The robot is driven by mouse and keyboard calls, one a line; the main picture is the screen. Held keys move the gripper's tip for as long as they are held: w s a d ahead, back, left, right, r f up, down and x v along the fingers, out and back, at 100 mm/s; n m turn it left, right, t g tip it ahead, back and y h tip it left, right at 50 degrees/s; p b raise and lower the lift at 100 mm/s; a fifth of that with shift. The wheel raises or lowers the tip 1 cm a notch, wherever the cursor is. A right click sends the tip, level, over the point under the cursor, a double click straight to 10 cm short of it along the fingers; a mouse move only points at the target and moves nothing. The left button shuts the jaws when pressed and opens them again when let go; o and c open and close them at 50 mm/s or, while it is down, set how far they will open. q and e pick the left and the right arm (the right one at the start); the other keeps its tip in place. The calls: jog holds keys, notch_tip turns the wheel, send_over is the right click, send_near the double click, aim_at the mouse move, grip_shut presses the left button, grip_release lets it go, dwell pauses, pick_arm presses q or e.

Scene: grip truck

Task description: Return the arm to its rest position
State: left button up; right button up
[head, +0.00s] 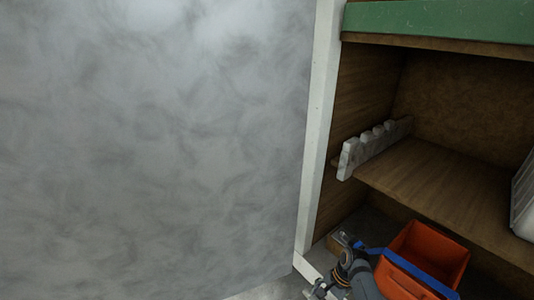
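A dark grey jointed item with orange-brown rings (343,272) shows at the bottom, left of the orange bin. It is small and partly cut off by the lower edge, and I cannot tell what it is. No object is seen held.
A wooden shelf unit (430,178) with a white front post (318,130) stands at the right. A pale notched rack (366,148) is on its left wall. Below is an orange bin (435,250) with a blue bar (420,274). A large grey wall (150,150) fills the left.

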jog(key=s+d+f+n+t+h, duration=0.1)
jog(key=s+d+f+n, duration=0.2)
jog(key=s+f, duration=0.7)
jog(key=s+d+f+n+h, duration=0.2)
jog(key=s+d+f, duration=0.1)
jog(key=s+f, duration=0.65)
jog(key=s+d+f+n, duration=0.1)
jog(key=s+f+n, duration=0.15)
jog(key=s, duration=0.45)
jog(key=s+d+f+n+t+h+b, duration=0.1)
jog(key=s+f+n, duration=0.1)
jog(key=s+f, duration=0.3)
jog(key=s+d+f+n, duration=0.1)
jog(key=s+f+n, duration=0.15)
jog(key=s, duration=0.55)
pick_arm(q)
notch_tip(320, 180, down, 10)
jog(key=s+a+b, duration=0.1)
jog(key=b, duration=0.7)
jog(key=shift+r, duration=0.15)
pick_arm(e)
notch_tip(320, 180, down, 8)
jog(key=w, duration=0.1)
jog(key=shift+a, duration=0.15)
